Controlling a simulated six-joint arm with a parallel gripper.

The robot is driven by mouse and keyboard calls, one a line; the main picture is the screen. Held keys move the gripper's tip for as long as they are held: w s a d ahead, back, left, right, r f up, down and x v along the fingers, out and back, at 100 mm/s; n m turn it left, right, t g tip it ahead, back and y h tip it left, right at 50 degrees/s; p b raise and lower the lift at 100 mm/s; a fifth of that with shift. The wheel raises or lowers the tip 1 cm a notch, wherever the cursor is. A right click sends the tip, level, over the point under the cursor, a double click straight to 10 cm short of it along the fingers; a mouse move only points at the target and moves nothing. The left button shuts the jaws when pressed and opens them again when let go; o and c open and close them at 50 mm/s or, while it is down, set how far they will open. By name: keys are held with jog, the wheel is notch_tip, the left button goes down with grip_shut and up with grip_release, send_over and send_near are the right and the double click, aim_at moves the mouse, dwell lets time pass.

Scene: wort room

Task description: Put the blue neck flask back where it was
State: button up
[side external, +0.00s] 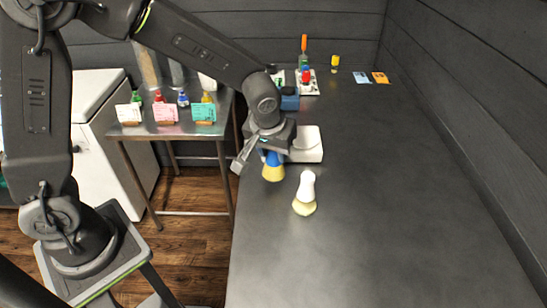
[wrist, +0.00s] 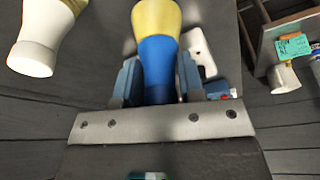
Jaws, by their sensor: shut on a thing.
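The blue neck flask (side external: 273,171) has a blue neck and a pale yellow body. It is upright near the left edge of the dark bench. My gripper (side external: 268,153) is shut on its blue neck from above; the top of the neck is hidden. In the wrist view my gripper (wrist: 158,78) has one finger on each side of the blue neck (wrist: 157,62). I cannot tell whether the flask base touches the bench. A similar flask with a white neck (side external: 307,186) stands to the right and nearer the camera; it also shows in the wrist view (wrist: 36,50).
A white flat device (side external: 307,146) sits just behind my gripper, with a blue block (side external: 289,103) beyond. A yellow-capped bottle (side external: 335,62) and two cards (side external: 379,78) lie far back. A metal side table (side external: 168,129) holds cards and small bottles. The bench's right and front are clear.

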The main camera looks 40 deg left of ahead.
jog(key=shift+f, duration=1.3)
jog(key=shift+f, duration=0.2)
jog(key=o, duration=1.1)
jog(key=v, duration=1.2)
jog(key=shift+r, duration=0.25)
